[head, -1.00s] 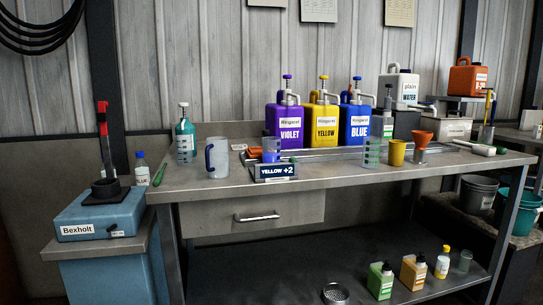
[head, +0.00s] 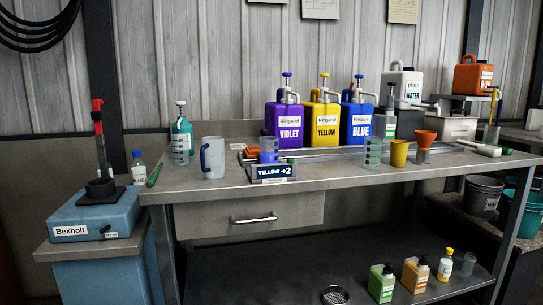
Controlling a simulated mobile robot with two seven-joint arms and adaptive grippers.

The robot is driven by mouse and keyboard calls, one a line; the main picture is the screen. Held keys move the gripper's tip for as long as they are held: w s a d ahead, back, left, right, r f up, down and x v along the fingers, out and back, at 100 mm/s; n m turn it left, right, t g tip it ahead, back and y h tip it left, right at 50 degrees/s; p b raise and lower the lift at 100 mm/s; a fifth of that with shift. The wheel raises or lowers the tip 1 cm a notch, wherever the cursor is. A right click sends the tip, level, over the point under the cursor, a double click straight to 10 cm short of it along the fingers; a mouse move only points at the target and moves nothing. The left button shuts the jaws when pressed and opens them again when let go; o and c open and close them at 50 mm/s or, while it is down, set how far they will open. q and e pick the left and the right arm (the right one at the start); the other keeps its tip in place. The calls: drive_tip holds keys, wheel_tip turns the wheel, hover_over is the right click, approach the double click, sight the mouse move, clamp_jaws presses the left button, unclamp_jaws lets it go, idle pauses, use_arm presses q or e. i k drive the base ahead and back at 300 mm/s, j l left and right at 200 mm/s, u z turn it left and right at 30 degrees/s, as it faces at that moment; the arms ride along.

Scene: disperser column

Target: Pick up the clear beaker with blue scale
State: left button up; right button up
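A small clear beaker (head: 268,146) with blue on it stands on the metal workbench (head: 215,185), behind the dark "YELLOW +2" sign (head: 272,173). The sign hides its lower part, and I cannot tell whether the blue is a scale or something inside. To its right a clear beaker with green marks (head: 373,153) stands near the bench front. To its left is a clear mug-like jug with a dark blue handle (head: 213,158). Neither of my grippers is in view.
Violet (head: 284,122), yellow (head: 323,123) and blue (head: 357,123) pump jugs stand behind. A yellow cup (head: 399,153) and an orange funnel (head: 424,138) are at right. A blue Bexholt box (head: 80,218) stands left of the bench. The front strip of the bench is mostly clear.

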sight(269, 145)
drive_tip(key=i+l+u, duration=0.15)
drive_tip(key=i+l, duration=0.7)
